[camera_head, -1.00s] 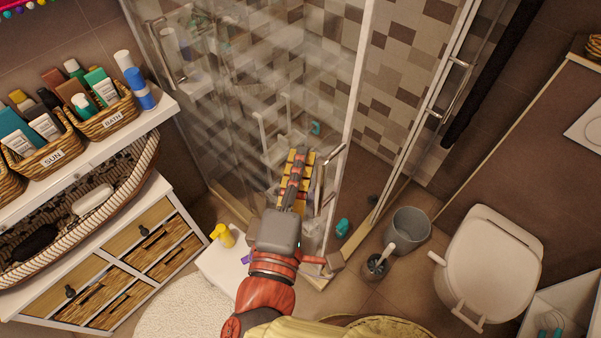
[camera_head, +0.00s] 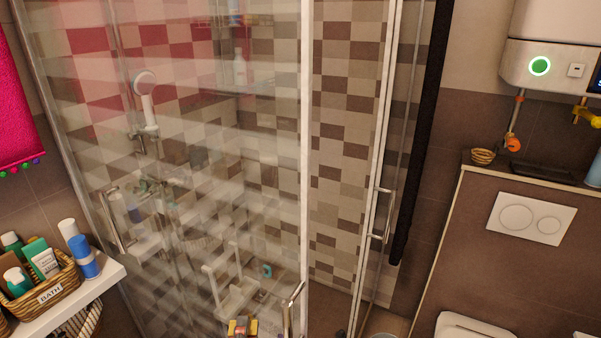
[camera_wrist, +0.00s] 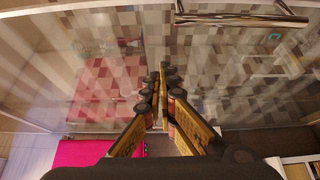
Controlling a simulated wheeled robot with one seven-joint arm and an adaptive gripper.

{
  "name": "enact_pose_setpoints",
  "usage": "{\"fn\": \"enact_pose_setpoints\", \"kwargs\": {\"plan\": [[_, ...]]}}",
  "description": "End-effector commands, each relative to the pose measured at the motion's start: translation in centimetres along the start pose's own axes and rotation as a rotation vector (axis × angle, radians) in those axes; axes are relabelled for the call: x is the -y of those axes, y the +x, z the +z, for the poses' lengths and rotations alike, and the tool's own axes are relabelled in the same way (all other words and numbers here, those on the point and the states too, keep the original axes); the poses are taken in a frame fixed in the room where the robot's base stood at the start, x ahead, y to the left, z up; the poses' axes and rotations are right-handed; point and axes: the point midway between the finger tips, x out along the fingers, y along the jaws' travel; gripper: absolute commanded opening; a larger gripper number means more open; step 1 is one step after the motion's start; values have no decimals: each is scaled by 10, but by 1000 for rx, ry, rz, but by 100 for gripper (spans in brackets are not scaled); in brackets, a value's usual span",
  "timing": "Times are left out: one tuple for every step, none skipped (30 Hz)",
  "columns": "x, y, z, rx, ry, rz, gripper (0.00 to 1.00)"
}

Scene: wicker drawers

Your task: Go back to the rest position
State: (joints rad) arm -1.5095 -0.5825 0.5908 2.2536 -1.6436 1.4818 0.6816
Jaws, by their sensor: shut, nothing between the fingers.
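My gripper (camera_wrist: 163,82) shows in the wrist view with its two yellow and black fingers together and nothing between them. It is in front of the glass shower wall, with a metal door handle (camera_wrist: 242,19) at the top of that view. In the head view only the tip of my gripper (camera_head: 242,326) shows at the bottom edge, left of the lower shower door handle (camera_head: 291,308). The rest of my arm is out of the head view.
The glass shower enclosure (camera_head: 305,150) fills the middle. A shelf (camera_head: 75,300) with a BATH basket (camera_head: 45,285) stands at the lower left. A pink towel (camera_head: 18,110) hangs at left. The toilet (camera_head: 470,326) and a water heater (camera_head: 550,65) are at right.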

Motion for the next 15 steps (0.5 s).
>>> {"fn": "enact_pose_setpoints", "kwargs": {"plan": [[2,0,-2,-7,-25,-6,0],[4,0,-3,-11,-42,-15,0],[10,0,-2,-10,-62,-36,0],[15,0,-2,-8,-75,-55,0],[20,-1,-1,-7,-87,-72,0],[27,-1,1,-3,-102,-96,0],[32,-2,3,0,-112,-116,0],[38,-3,4,2,-123,-135,0],[45,-4,7,7,-135,-163,0],[50,-5,9,10,-144,-186,0],[56,-6,10,12,-151,-209,0],[63,-8,13,17,-161,-241,0],[69,-10,16,20,-167,-266,0],[75,-12,18,22,-172,-293,0],[82,-15,21,26,-179,-329,0]]}}
